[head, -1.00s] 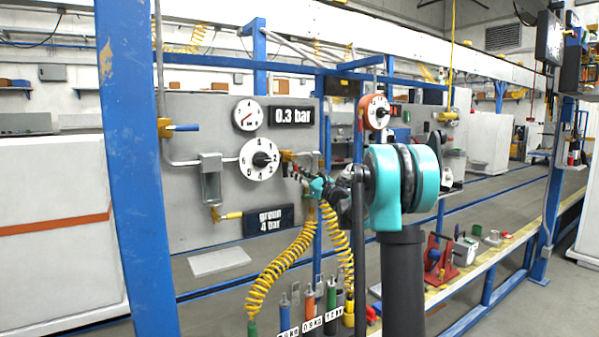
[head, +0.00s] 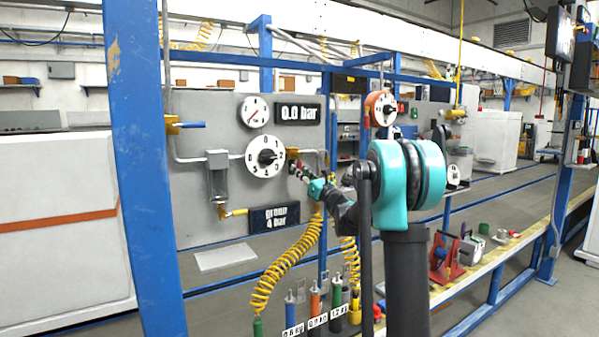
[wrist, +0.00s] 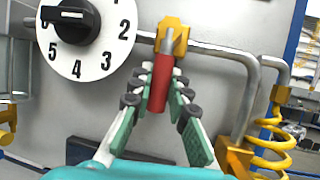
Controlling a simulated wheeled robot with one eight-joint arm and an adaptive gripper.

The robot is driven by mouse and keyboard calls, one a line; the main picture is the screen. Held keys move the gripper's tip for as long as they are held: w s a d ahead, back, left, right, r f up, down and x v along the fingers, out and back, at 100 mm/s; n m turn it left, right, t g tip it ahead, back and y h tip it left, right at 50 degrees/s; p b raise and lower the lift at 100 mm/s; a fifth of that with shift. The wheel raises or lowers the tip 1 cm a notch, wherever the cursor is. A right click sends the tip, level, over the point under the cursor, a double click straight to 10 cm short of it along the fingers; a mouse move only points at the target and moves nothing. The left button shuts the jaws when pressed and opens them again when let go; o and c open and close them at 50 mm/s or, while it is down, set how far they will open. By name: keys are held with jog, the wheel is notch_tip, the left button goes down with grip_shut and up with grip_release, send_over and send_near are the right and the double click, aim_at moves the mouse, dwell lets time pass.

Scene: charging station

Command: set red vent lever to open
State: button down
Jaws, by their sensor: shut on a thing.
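The red vent lever (wrist: 159,88) hangs down from its yellow valve body (wrist: 173,37) in the wrist view. It points almost straight down, across the grey pipe that runs to the right. My gripper (wrist: 161,80) is shut on the red lever, with one finger on each side of it. In the head view my gripper (head: 299,170) is small, just right of the numbered dial, and largely hides the lever. The pressure display (head: 298,113) reads 0.0 bar.
The white numbered dial (head: 265,157) with a black knob is close left of the lever. A bent pipe (wrist: 250,85) and yellow coiled hose (wrist: 275,145) are close on the right. A blue-handled valve (head: 186,125) and a "green 4 bar" sign (head: 274,217) are also on the panel.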

jog(key=c, duration=1.4)
grip_release()
jog(key=shift+c, duration=0.2)
jog(key=v, duration=1.2)
jog(key=shift+s, duration=0.1)
jog(key=shift+a, duration=0.15)
